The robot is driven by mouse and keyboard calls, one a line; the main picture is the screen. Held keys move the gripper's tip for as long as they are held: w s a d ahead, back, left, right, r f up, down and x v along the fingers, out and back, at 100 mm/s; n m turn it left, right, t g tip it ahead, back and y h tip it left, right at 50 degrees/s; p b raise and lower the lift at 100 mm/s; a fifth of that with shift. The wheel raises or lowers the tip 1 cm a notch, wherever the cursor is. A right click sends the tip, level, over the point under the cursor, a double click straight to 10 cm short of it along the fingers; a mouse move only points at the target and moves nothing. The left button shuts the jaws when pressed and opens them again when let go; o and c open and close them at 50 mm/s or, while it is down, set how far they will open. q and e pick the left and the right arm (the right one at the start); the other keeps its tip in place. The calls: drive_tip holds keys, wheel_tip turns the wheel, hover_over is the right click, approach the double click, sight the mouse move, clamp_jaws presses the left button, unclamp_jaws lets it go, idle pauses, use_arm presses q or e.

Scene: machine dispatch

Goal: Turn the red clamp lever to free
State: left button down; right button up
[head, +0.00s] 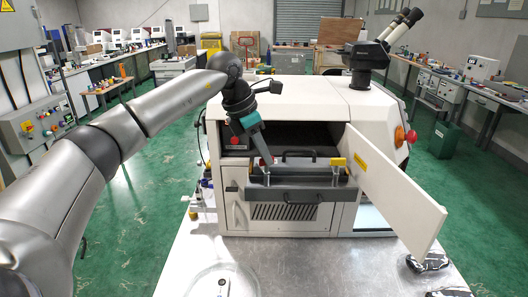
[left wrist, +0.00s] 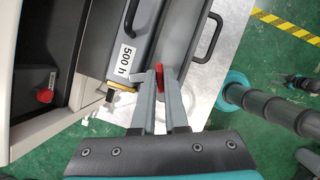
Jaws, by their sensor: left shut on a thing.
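The red clamp lever (head: 267,159) is at the left end of the grey tray (head: 300,196) that sticks out of the white machine's open front. My left gripper (head: 260,157) reaches down to it from the left. In the left wrist view the two grey fingers (left wrist: 160,82) are shut on the red lever (left wrist: 160,74), which is mostly covered by them. A "500 h" label (left wrist: 124,60) is on the tray beside the fingers. My right gripper is not in view.
The open white door (head: 393,190) stands out to the right of the tray. A yellow part (head: 338,162) is at the tray's right end. Black handles (head: 298,155) rise from the tray.

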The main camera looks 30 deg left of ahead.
use_arm(q)
drive_tip(key=n+y, duration=0.1)
drive_tip(key=n, duration=0.2)
drive_tip(key=n+y, duration=0.1)
drive_tip(key=n, duration=0.2)
drive_tip(key=shift+d+n+t, duration=0.2)
drive_tip(key=shift+n+t, duration=0.1)
drive_tip(key=shift+t, duration=0.1)
drive_tip(key=n+y, duration=0.1)
drive_tip(key=n, duration=0.2)
drive_tip(key=shift+d+y, duration=0.1)
drive_tip(key=shift+y, duration=0.3)
drive_tip(key=shift+n+g+y+b, duration=0.35)
drive_tip(key=shift+n+y, duration=0.15)
drive_tip(key=shift+n, duration=1.5)
drive_tip(key=c, duration=0.9)
unclamp_jaws()
drive_tip(key=shift+c, duration=0.2)
drive_tip(key=shift+r, duration=0.1)
